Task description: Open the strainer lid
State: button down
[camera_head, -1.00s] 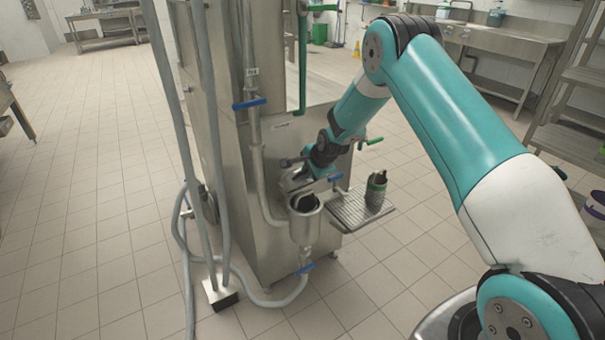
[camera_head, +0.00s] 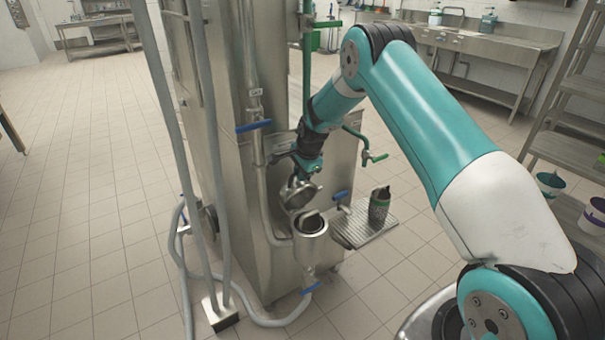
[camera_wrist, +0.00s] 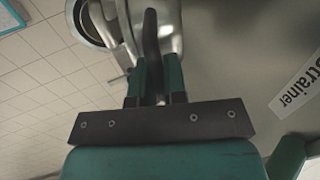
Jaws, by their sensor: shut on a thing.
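The strainer (camera_head: 311,240), a metal cup on the pipework, stands at the front of the steel machine with its top open and dark inside. Its round metal strainer lid (camera_head: 299,196) is tilted up behind and above the cup, clear of the opening. My gripper (camera_head: 297,178) is at the lid. In the wrist view my two teal fingers (camera_wrist: 159,78) are shut on the lid's dark handle (camera_wrist: 152,40). The cup's round rim (camera_wrist: 82,28) shows at the upper left there. Part of the lid is hidden behind the handle and fingers.
A blue-handled valve (camera_head: 254,126) and grey hoses (camera_head: 262,302) are on the left. Floor is clear on the left.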

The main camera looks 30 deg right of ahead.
dwell(0.3)
jog(key=c, duration=1.2)
grip_release()
jog(key=b+v, duration=0.1)
jog(key=v, duration=0.6)
jog(key=shift+r, duration=0.2)
